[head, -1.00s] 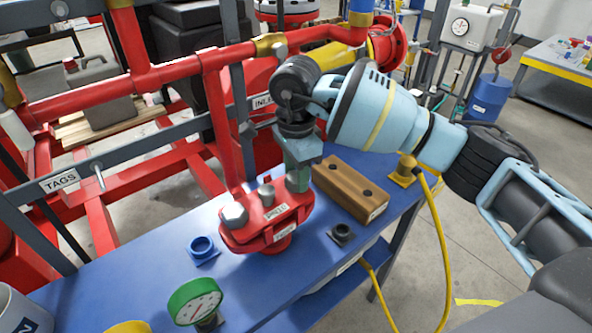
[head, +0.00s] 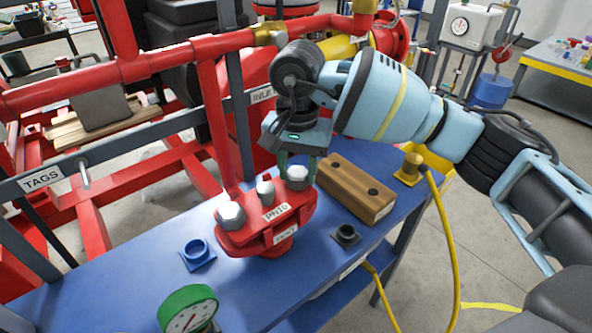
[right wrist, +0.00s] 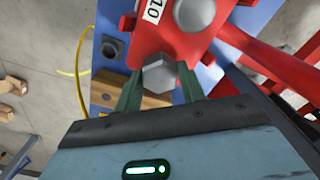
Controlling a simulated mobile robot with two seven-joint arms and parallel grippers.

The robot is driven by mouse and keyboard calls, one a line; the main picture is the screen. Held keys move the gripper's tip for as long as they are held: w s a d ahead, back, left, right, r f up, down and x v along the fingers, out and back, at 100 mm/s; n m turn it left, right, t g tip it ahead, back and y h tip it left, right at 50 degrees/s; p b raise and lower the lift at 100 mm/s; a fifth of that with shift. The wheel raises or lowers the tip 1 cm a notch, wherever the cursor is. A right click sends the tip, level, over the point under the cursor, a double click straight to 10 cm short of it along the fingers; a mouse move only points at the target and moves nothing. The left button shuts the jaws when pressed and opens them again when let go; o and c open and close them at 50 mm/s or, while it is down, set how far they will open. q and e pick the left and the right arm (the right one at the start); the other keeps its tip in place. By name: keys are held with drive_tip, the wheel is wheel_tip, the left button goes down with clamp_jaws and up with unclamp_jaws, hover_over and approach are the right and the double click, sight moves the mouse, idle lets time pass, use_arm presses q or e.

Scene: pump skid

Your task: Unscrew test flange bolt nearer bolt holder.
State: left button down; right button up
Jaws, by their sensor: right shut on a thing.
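The red test flange (head: 262,232) stands on the blue bench. A grey hex bolt (head: 231,214) sits at its left end, and a smaller grey one (head: 265,190) sits at its back. The bolt nearer the holder (head: 298,178) is at the right end, upright in the flange. My right gripper (head: 297,168) is above it, green fingers pointing down, shut on its head. The right wrist view shows the hex head (right wrist: 160,76) between the fingers (right wrist: 160,88). The brown bolt holder (head: 352,190), with two dark holes, lies to the right. My left gripper is out of view.
A blue ring fitting (head: 197,252) and a black square fitting (head: 346,235) stand on the bench (head: 140,285). A green gauge (head: 188,310) is in front. Red pipes and a grey rail (head: 130,142) run behind. A yellow hose (head: 447,240) hangs at the right.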

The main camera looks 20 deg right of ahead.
drive_tip(key=n+b, duration=0.1)
drive_tip(key=n, duration=0.2)
drive_tip(key=shift+f+n, duration=0.15)
drive_tip(key=shift+n, duration=0.15)
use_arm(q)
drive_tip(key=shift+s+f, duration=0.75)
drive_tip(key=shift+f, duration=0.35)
use_arm(e)
drive_tip(key=shift+n, duration=1)
drive_tip(key=shift+r, duration=0.2)
drive_tip(key=o, duration=1.1)
wheel_tip(320, 180, up, 2)
drive_tip(key=shift+r+b, duration=0.1)
drive_tip(key=shift+b, duration=0.2)
wheel_tip(320, 180, up, 4)
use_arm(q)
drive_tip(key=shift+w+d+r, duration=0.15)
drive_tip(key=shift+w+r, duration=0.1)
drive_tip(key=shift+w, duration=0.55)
use_arm(e)
drive_tip(key=shift+r, duration=0.8)
